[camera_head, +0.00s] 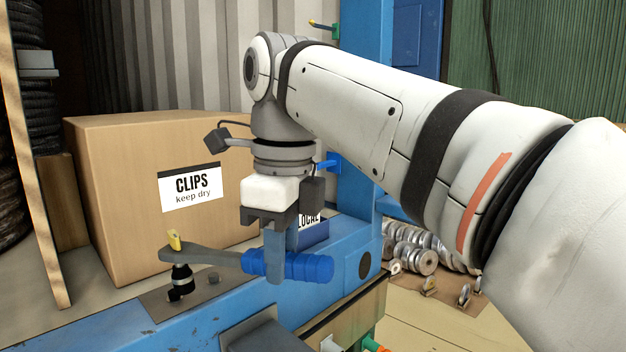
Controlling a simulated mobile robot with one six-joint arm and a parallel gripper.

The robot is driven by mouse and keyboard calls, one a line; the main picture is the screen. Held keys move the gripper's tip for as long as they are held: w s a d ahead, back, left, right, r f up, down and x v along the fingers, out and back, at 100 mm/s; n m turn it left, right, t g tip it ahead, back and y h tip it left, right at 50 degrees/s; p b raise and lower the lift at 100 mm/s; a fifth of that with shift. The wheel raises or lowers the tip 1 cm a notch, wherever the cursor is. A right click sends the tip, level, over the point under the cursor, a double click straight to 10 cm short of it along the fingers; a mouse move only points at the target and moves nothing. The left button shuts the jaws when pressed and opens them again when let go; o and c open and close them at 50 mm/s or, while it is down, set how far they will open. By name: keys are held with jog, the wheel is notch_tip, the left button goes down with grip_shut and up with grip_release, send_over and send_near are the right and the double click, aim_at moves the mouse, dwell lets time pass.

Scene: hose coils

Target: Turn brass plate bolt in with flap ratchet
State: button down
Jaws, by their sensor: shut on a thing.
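The flap ratchet has a grey shaft, a blue ribbed handle (308,267) and a small yellow flap (174,240) standing up on its head. My gripper (273,268) points down and is shut on the blue handle. The ratchet lies about level, with its head to the left. A dark socket (181,276) hangs under the head and reaches down to the brass plate (158,298), which looks dull brown on the blue beam. Whatever sits inside the socket is hidden.
A cardboard box (130,210) labelled CLIPS stands close behind the ratchet. A blue post (362,150) rises behind my arm. A small blue bin (312,232) sits behind my gripper. Metal fittings (420,252) lie at the right. A wooden edge (30,150) stands at the left.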

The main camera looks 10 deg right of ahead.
jog(key=w+d+r+n+p, duration=0.2)
jog(key=w+d+r+p, duration=0.2)
jog(key=w+d+p, duration=0.75)
notch_tip(320, 180, down, 6)
jog(key=w+a+b, duration=0.1)
jog(key=w+b, duration=0.1)
jog(key=b, duration=0.3)
jog(key=shift+w+f+y, duration=0.15)
jog(key=shift+y, duration=0.15)
jog(key=shift+p, duration=0.35)
dwell(0.4)
